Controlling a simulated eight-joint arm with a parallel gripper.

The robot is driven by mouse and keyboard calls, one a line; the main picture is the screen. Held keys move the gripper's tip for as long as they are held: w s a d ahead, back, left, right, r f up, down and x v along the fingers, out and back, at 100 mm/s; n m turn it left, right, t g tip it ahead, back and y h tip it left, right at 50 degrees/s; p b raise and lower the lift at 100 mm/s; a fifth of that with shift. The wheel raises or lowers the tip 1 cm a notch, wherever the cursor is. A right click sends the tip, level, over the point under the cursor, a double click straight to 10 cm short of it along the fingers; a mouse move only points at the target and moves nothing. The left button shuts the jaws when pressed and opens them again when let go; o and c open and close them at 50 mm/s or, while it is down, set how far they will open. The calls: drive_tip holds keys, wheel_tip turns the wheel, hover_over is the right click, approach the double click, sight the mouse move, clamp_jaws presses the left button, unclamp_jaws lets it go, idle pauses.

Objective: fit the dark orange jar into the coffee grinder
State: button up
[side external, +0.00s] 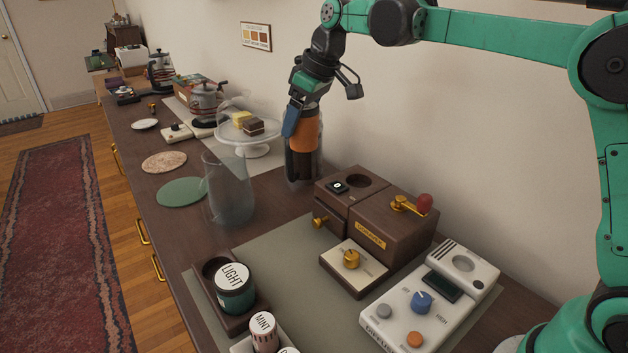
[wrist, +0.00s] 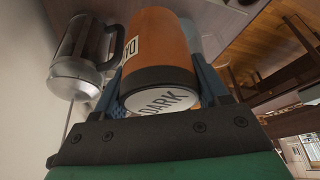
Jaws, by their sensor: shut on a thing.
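The dark orange jar (side external: 306,128) is held in the air above the counter, left of and behind the coffee grinder. Its white lid marked DARK faces my palm in the wrist view (wrist: 165,98). My gripper (wrist: 160,80) is shut on the jar, with blue fingers on both sides of it. In the side view one finger covers part of the jar. The coffee grinder (side external: 392,228) is a brown wooden box with a brass crank and red knob. A round opening (side external: 359,181) shows in the top of its left part. The jar and grinder are apart.
A clear glass cylinder (side external: 229,190) stands left of the grinder. A cake stand (side external: 236,150) is behind it. A white unit with knobs (side external: 425,305) is in front right. A dark green LIGHT jar (side external: 235,290) sits in a wooden holder. A glass pot with a handle (wrist: 80,55) is near the jar.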

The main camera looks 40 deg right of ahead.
drive_tip(key=s+d+f+m, duration=0.2)
drive_tip(key=s+d, duration=0.2)
drive_tip(key=d, duration=0.7)
drive_tip(key=shift+h, duration=0.4)
drive_tip(key=shift+w+a+f, duration=0.1)
drive_tip(key=shift+w+f, duration=0.05)
drive_tip(key=shift+f, duration=1.45)
drive_tip(key=shift+w+f, duration=0.1)
drive_tip(key=shift+f, duration=1.5)
drive_tip(key=shift+f, duration=1.3)
drive_tip(key=o, duration=1.4)
drive_tip(key=shift+v, duration=3.75)
drive_tip(key=shift+s, duration=0.1)
drive_tip(key=s+a+f+m+t, duration=0.1)
drive_tip(key=s+a, duration=0.2)
drive_tip(key=s, duration=0.1)
drive_tip(key=s+a+m+t, duration=0.1)
drive_tip(key=s+a, duration=0.2)
drive_tip(key=s, duration=0.1)
drive_tip(key=s+a+f+m+t+h, duration=0.1)
drive_tip(key=s+a, duration=0.2)
drive_tip(key=s, duration=0.2)
drive_tip(key=shift+f, duration=0.3)
